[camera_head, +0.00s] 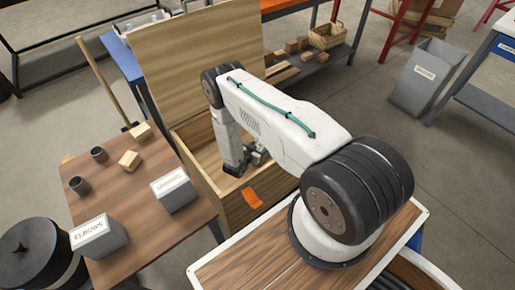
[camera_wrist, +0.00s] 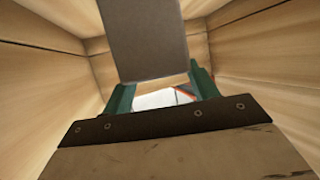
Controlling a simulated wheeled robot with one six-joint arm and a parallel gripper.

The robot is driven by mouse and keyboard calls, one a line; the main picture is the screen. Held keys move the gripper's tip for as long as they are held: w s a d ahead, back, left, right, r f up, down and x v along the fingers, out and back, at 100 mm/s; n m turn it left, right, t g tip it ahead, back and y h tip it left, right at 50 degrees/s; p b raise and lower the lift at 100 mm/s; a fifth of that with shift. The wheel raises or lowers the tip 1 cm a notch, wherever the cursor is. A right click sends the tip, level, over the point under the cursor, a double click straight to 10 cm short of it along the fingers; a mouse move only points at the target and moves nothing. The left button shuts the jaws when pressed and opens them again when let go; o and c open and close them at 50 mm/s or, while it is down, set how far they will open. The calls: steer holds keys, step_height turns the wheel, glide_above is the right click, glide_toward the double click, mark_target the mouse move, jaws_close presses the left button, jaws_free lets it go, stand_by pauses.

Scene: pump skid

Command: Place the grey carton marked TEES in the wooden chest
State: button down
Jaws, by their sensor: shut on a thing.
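The wooden chest (camera_head: 236,210) stands open below my arm, its lid (camera_head: 200,65) raised at the back and an orange mark on its front. My gripper (camera_head: 252,160) is down inside the chest opening. In the wrist view, my gripper's green fingers (camera_wrist: 162,80) are shut on a plain grey carton (camera_wrist: 145,40), with the chest's wooden walls (camera_wrist: 50,90) around it. The carton's TEES marking does not show. I cannot tell whether it touches the chest floor. In the head view my arm largely hides the carton.
A small wooden table (camera_head: 150,235) at left holds grey cartons marked UNIONS (camera_head: 174,190) and ELBOWS (camera_head: 98,236), two dark cups and two wood blocks. A shelf with wood blocks and a basket (camera_head: 326,36) stands behind. A grey labelled bin (camera_head: 428,77) stands at right on open floor.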

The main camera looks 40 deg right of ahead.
steer(key=shift+f, duration=0.1)
steer(key=shift+c, duration=2.1)
jaws_free()
